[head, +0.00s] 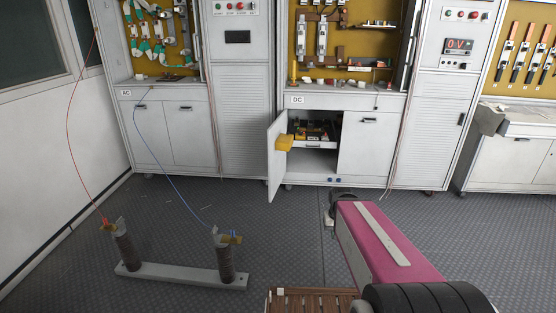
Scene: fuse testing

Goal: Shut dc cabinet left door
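The DC cabinet (365,145) stands at the back centre with a "DC" label above its lower doors. Its left door (275,160) is swung wide open toward me, seen nearly edge-on at the left of the opening. The opening shows a shelf or drawer (318,144) with dark and yellow parts on it. A yellow block-like thing (285,143) is beside the open door; I cannot tell what it is attached to. The right door (363,146) is shut. My pink arm reaches in from the lower right, apart from the door in the picture.
The AC cabinet (172,135) stands to the left with its doors shut. Two coils on a white bar (180,276) stand on the floor at lower left, with red and blue wires running up. A slatted wooden surface (310,303) is at the bottom. Floor before the DC cabinet looks clear.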

